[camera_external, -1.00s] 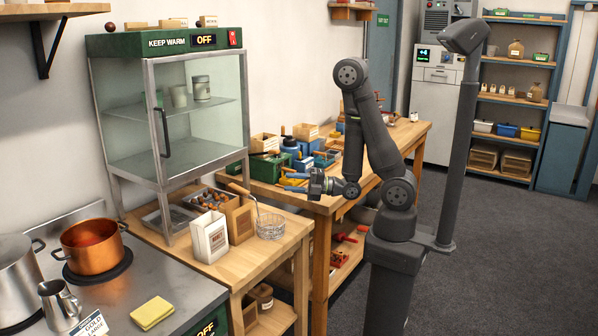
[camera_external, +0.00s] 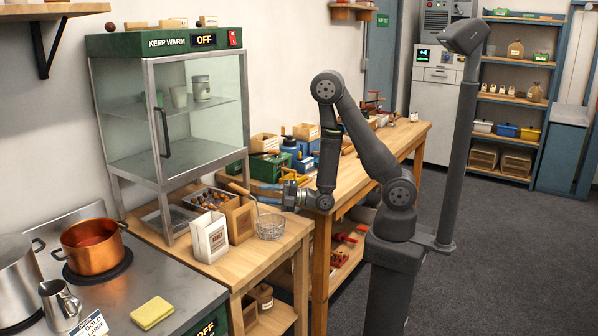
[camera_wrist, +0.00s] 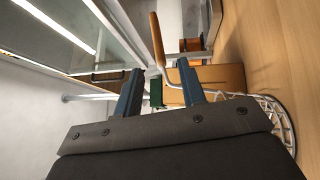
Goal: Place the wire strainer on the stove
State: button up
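The wire strainer (camera_external: 270,227) stands on the wooden counter, its wooden handle (camera_external: 238,189) slanting up to the left. In the wrist view the handle (camera_wrist: 158,42) shows ahead of the gap between the fingertips, and part of the wire basket (camera_wrist: 272,112) shows at the right. My gripper (camera_external: 268,189) is just right of the handle, above the basket. In the wrist view its blue fingers (camera_wrist: 160,80) are apart with nothing held between them. The steel stove (camera_external: 178,281) is at the lower left, with a copper pot (camera_external: 92,246) on its rear burner.
A white carton (camera_external: 209,238) and a wooden box (camera_external: 239,222) stand left of the strainer, with a tray of chestnuts (camera_external: 209,198) behind. The glass keep-warm cabinet (camera_external: 172,110) rises behind. A yellow sponge (camera_external: 152,312) lies on the stove's front, with bare steel around it.

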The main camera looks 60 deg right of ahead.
aim_at(250, 192)
jog(key=x, duration=0.8)
jog(key=shift+a+r, duration=0.15)
grip_shut()
